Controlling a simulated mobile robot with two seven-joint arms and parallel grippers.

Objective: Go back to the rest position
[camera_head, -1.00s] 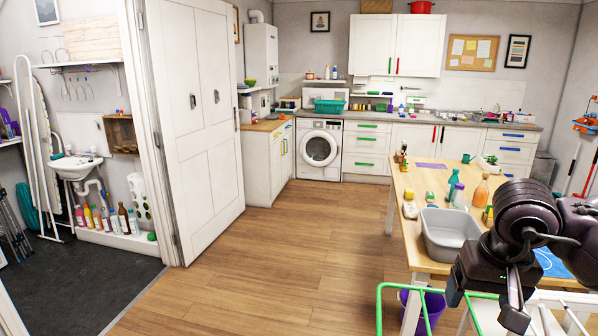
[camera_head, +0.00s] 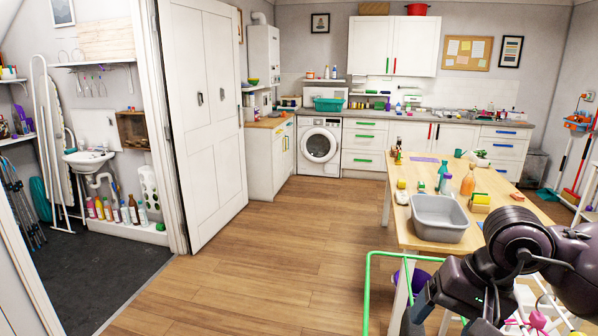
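My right gripper (camera_head: 448,308) is in the lower right corner, on a dark arm that comes in from the right edge. It hangs in front of the wooden table's near end, over a green-edged rack (camera_head: 367,290). The bottom edge of the picture cuts off its lower part, so I cannot tell whether its fingers are open or shut. I see no object clearly held in it. My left gripper and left arm are not in view.
The wooden table (camera_head: 408,235) at right bears a grey basin (camera_head: 438,222) and several bottles. A purple bucket (camera_head: 418,280) is under its near end. A white door (camera_head: 205,120) stands left of the clear wooden floor (camera_head: 270,250). A washing machine (camera_head: 319,147) is at the back.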

